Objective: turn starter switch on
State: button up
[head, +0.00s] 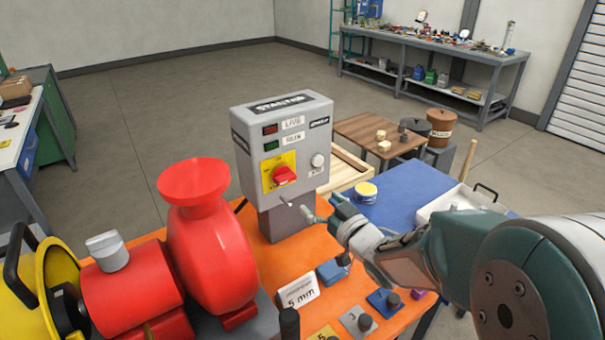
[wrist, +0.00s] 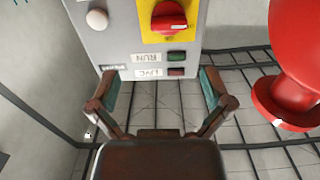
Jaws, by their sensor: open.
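The grey starter box (head: 262,140) stands on a post on the orange bench. Its red rotary switch (head: 285,175) sits on a yellow plate (head: 270,164), with its handle lying roughly crosswise. In the wrist view, which is upside down, the switch (wrist: 168,18) is at the top, beyond the fingertips. My gripper (head: 298,208) is just below and right of the switch in the head view. In the wrist view my gripper (wrist: 160,80) has its fingers spread wide with nothing between them. The fingers appear apart from the switch.
A red LIVE lamp (head: 270,129) and a green RUN lamp (head: 271,145) are above the switch. A white button (head: 317,160) is to its right. The red pump (head: 212,245) stands close on the left. Blocks and a "5 mm" card (head: 299,291) lie on the bench below.

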aim_at(289, 181)
jog(key=w+a, duration=0.2)
jog(key=a, duration=0.1)
jog(key=w+a, duration=0.2)
jog(key=shift+a+f, duration=0.1)
jog(key=shift+a, duration=0.1)
jog(key=w, duration=0.3)
jog(key=shift+w+a, duration=0.25)
jog(key=shift+a, duration=0.15)
jog(key=shift+w+a, duration=0.15)
jog(key=shift+w, duration=0.45)
jog(key=shift+a, duration=0.75)
jog(key=shift+c, duration=1.3)
jog(key=c, duration=0.5)
jog(key=shift+d, duration=0.35)
jog(key=shift+c, duration=1.4)
